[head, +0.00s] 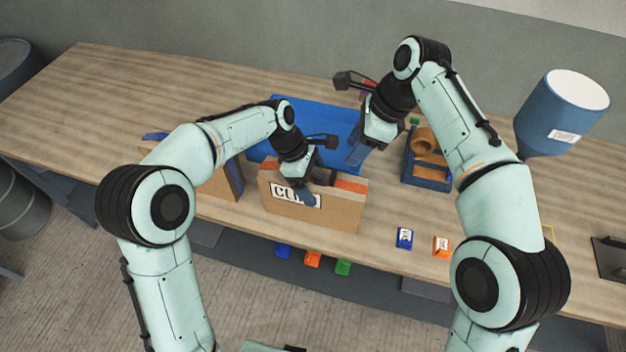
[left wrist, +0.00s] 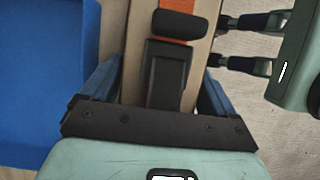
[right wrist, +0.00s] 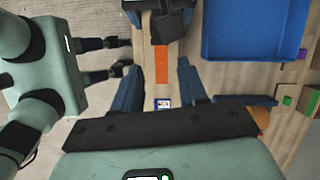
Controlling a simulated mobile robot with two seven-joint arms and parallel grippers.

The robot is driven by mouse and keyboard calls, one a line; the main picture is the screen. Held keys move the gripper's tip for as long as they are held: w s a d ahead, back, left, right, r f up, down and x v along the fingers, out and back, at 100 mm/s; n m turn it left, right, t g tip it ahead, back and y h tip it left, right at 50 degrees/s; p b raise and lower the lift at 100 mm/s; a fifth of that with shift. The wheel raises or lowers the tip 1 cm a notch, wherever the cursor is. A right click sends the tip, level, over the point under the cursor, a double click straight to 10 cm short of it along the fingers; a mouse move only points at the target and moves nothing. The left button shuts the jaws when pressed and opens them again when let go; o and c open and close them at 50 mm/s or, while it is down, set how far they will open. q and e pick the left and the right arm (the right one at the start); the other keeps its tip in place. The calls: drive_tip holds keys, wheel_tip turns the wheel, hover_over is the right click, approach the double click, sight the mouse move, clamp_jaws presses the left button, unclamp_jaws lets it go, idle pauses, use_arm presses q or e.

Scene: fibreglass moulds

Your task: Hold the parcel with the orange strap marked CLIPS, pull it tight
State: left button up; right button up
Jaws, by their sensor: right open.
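The cardboard parcel (head: 335,216) with a white label, partly hidden and reading "CLI…", stands upright near the table's front edge. Its orange strap (head: 350,186) lies along the top and also shows in the right wrist view (right wrist: 161,62). A black buckle (left wrist: 167,75) sits on the strap. My left gripper (head: 312,190) is over the parcel's top, its fingers on either side and seemingly against the walls; the left wrist view (left wrist: 163,78) shows this too. My right gripper (head: 358,153) is open and empty above and behind the parcel, the strap showing between its fingers (right wrist: 160,75).
A second parcel (head: 226,182) stands to the left. A blue tray (head: 325,120) lies behind. A blue box (head: 428,180) holds tan rolls. Small blue (head: 404,238) and orange (head: 441,246) labelled blocks lie front right. A blue hopper (head: 560,110) stands far right. The table's left is clear.

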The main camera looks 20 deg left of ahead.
sight(335, 174)
use_arm(q)
drive_tip(key=c, duration=1)
use_arm(e)
drive_tip(key=o, duration=0.3)
drive_tip(key=shift+m+t+y, duration=0.3)
drive_tip(key=shift+m, duration=0.6)
drive_tip(key=x, duration=1)
drive_tip(key=shift+s+d+f, duration=0.2)
drive_tip(key=shift+s+f, duration=0.1)
drive_tip(key=shift+f, duration=0.05)
